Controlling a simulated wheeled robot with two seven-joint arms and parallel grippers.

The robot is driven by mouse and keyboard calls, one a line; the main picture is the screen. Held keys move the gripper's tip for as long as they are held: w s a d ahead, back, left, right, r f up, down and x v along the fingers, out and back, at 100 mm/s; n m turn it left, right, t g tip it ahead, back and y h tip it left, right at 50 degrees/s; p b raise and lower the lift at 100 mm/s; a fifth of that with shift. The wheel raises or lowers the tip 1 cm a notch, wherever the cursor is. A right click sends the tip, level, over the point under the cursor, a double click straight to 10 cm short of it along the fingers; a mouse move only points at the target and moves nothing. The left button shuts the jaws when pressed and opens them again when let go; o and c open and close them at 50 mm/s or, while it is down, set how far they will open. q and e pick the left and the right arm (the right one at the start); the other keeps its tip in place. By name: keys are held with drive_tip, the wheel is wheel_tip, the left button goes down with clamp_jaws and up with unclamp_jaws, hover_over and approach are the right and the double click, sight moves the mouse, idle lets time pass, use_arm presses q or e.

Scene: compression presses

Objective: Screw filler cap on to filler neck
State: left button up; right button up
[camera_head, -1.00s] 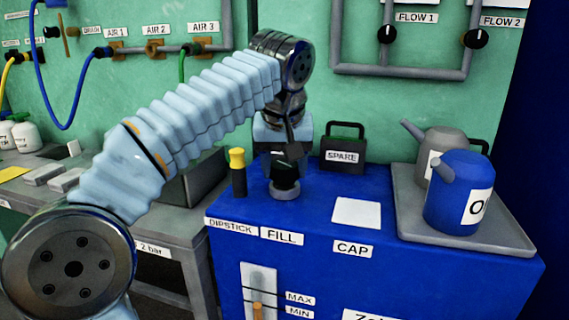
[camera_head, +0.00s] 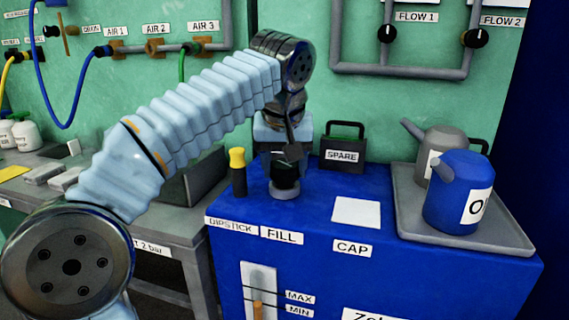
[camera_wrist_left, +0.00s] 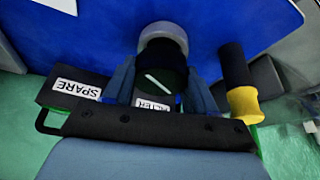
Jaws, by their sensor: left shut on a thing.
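The dark filler cap (camera_head: 285,172) sits upright at the top of the grey filler neck (camera_head: 284,192), behind the FILL label. In the wrist view the cap (camera_wrist_left: 160,76) shows a white line across its top, and the pale ring of the neck (camera_wrist_left: 164,36) shows beyond it. I cannot tell how far the cap is threaded. My left gripper (camera_head: 285,158) points down over the neck. In the wrist view its blue-grey fingers (camera_wrist_left: 161,88) stand on both sides of the cap, shut on it. My right gripper is not in view.
The yellow-topped dipstick (camera_head: 238,172) stands close left of the neck. A dark SPARE case (camera_head: 343,155) is behind right. A white pad (camera_head: 357,212) lies empty above the CAP label. A grey tray (camera_head: 500,238) holds a blue can (camera_head: 455,195) and a grey can (camera_head: 436,146).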

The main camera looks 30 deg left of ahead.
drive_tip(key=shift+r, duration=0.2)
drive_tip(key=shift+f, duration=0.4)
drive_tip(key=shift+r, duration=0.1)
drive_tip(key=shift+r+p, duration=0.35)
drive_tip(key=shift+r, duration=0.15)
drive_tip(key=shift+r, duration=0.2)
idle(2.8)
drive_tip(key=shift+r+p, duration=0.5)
drive_tip(key=shift+p, duration=0.2)
idle(2.3)
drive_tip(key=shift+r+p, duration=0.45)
